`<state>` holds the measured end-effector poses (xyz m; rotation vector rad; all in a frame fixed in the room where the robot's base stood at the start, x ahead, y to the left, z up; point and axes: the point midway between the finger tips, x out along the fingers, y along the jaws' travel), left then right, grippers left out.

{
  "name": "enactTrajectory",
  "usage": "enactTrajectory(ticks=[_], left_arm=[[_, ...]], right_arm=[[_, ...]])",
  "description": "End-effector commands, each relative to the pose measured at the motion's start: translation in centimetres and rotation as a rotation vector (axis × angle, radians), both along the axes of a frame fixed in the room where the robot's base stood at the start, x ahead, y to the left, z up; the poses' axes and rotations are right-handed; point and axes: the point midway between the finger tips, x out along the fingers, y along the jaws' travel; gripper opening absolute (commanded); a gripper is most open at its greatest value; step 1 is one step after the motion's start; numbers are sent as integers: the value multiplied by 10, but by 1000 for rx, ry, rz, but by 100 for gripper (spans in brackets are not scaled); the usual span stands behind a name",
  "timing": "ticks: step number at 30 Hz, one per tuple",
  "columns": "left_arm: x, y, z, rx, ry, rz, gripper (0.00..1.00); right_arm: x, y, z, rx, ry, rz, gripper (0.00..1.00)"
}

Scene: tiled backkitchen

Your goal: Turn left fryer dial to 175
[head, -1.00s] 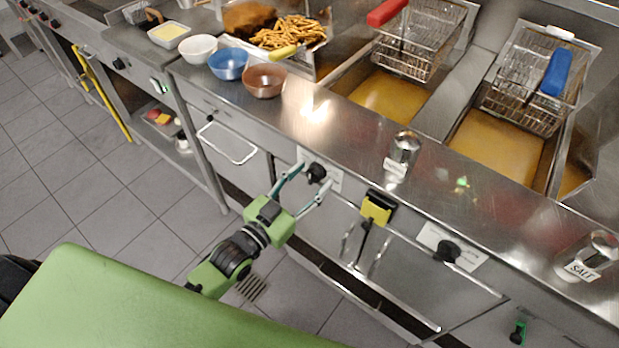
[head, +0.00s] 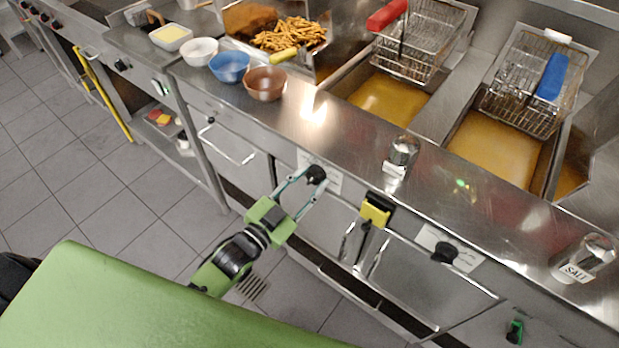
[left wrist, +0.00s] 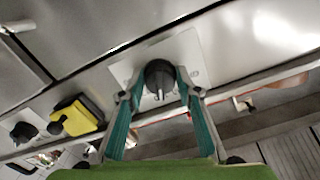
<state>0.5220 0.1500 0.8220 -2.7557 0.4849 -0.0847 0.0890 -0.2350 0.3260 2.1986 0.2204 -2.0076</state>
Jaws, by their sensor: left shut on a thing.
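The left fryer dial (head: 316,174) is a black knob on a white label plate (head: 333,182) on the fryer front. It also shows in the left wrist view (left wrist: 159,76), its pointer toward the bottom of the picture. My left gripper (head: 314,180) is green with teal fingers and is shut on this dial, one finger on each side in the left wrist view (left wrist: 160,82). The numbers on the plate are too small to read. The right fryer dial (head: 445,252) is a similar black knob farther right. My right gripper is not in view.
A yellow and black scraper (head: 376,209) hangs on the front just right of my left gripper. The steel counter (head: 330,125) above holds bowls and shakers (head: 403,152). Two fryer baskets (head: 420,45) stand behind. Door handles (head: 232,150) stick out from the front.

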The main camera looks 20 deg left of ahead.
Motion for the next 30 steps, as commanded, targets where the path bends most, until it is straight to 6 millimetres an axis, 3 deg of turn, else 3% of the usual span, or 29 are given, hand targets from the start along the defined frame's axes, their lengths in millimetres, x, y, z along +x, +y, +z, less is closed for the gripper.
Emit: enactTrajectory(ticks=[15,30], left_arm=[[0,1,2,435,-159,0,10],[0,0,2,642,-236,0,10]], right_arm=[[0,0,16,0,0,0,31],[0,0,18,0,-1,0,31]])
